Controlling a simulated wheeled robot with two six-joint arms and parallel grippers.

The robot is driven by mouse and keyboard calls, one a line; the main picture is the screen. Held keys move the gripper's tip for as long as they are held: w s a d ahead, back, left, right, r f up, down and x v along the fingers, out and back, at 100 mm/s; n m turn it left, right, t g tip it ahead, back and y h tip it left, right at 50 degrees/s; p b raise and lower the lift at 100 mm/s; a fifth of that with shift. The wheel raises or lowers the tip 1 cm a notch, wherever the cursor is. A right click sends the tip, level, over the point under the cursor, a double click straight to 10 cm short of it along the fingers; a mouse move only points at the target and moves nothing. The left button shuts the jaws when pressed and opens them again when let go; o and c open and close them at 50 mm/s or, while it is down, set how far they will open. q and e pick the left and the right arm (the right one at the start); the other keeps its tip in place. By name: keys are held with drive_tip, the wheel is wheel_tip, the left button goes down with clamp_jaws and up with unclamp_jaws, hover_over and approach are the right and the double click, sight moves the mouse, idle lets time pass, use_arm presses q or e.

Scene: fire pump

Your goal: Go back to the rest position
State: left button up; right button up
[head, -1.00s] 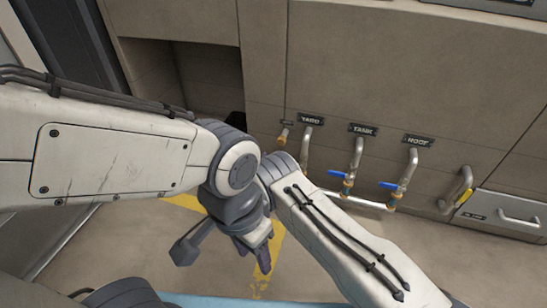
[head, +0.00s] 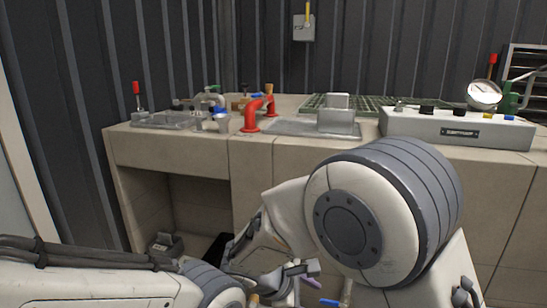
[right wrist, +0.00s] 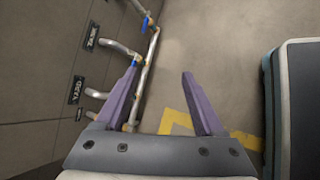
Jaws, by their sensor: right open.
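My right gripper (right wrist: 161,70) is open in the right wrist view. Its two purple fingers are apart with nothing between them, over the floor beside the panel pipes. In the head view a purple finger (head: 311,283) shows low in the middle, mostly hidden by arm parts. My left arm comes in along the lower left edge of the head view; I do not see its fingers. My right arm's large white and grey joint fills the lower right middle, in front of the cabinet.
A bench (head: 170,150) carries a red pipe (head: 258,112), a steel box (head: 339,121) and a control box with a gauge (head: 484,94). Below it is an open recess (head: 195,205). Labelled valve pipes (right wrist: 120,48) line the panel. A yellow floor marking (right wrist: 177,120) lies on clear floor.

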drive_tip(key=s+a+r+m+g+y+p, duration=0.2)
drive_tip(key=s+r+m+y, duration=0.2)
drive_tip(key=s, duration=0.7)
drive_tip(key=s+a+r+m+g+y+p, duration=0.2)
drive_tip(key=s+r+m+y, duration=0.2)
drive_tip(key=s, duration=0.6)
wheel_tip(320, 180, up, 38)
drive_tip(key=p, duration=3.7)
drive_tip(key=shift+s+d+f+m+y, duration=0.15)
drive_tip(key=shift+s+f+m+y, duration=0.05)
drive_tip(key=shift+m+y, duration=0.1)
